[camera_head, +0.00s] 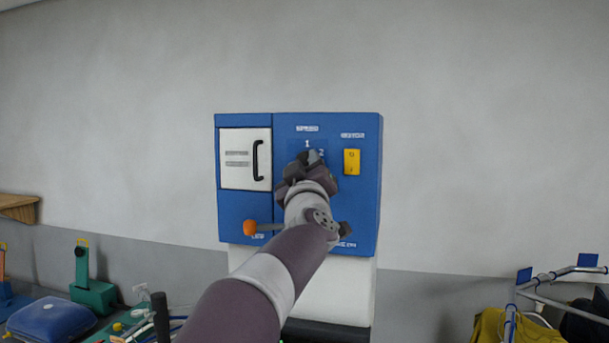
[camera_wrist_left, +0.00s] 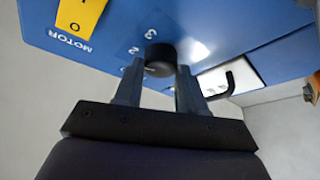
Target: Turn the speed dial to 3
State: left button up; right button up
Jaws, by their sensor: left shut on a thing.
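The speed dial (camera_wrist_left: 160,57) is a round black knob on the blue panel (camera_head: 353,205). In the left wrist view it sits between the two fingers of my left gripper (camera_wrist_left: 157,80), which is shut on it. White numerals beside the dial show upside down there, among them a 2 (camera_wrist_left: 133,50). In the head view my left gripper (camera_head: 309,162) covers most of the dial, and only the 1 (camera_head: 307,144) and 2 (camera_head: 321,152) show clearly. I cannot tell which numeral the dial points to. My right gripper is not in view.
A yellow motor switch (camera_head: 352,162) is right of the dial. A white door (camera_head: 234,158) with a black handle is at left. An orange-knobbed lever (camera_head: 250,227) sticks out below it. A cluttered bench with a blue case (camera_head: 50,319) is at lower left, a metal rail (camera_head: 560,274) at right.

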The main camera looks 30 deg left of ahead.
pick_arm(q)
jog(key=m+t+h+b, duration=0.1)
jog(key=m+b, duration=0.2)
jog(key=b, duration=0.1)
jog(key=f+m+t+h+b, duration=0.1)
jog(key=m+h+b, duration=0.1)
jog(key=m+b, duration=0.2)
jog(key=m+t+h+b, duration=0.1)
jog(key=m+b, duration=0.2)
jog(key=b, duration=0.2)
jog(key=shift+a+f+h, duration=0.15)
jog(key=shift+a+h, duration=0.15)
jog(key=shift+a, duration=0.05)
jog(key=m+h, duration=0.2)
jog(key=m, duration=0.1)
jog(key=shift+w+a+r+t, duration=0.1)
jog(key=shift+r+t, duration=0.2)
jog(key=shift+r, duration=0.1)
jog(key=shift+m+h, duration=0.4)
jog(key=shift+m, duration=0.9)
jog(key=o, duration=1)
jog(key=shift+o, duration=0.3)
jog(key=shift+a, duration=0.1)
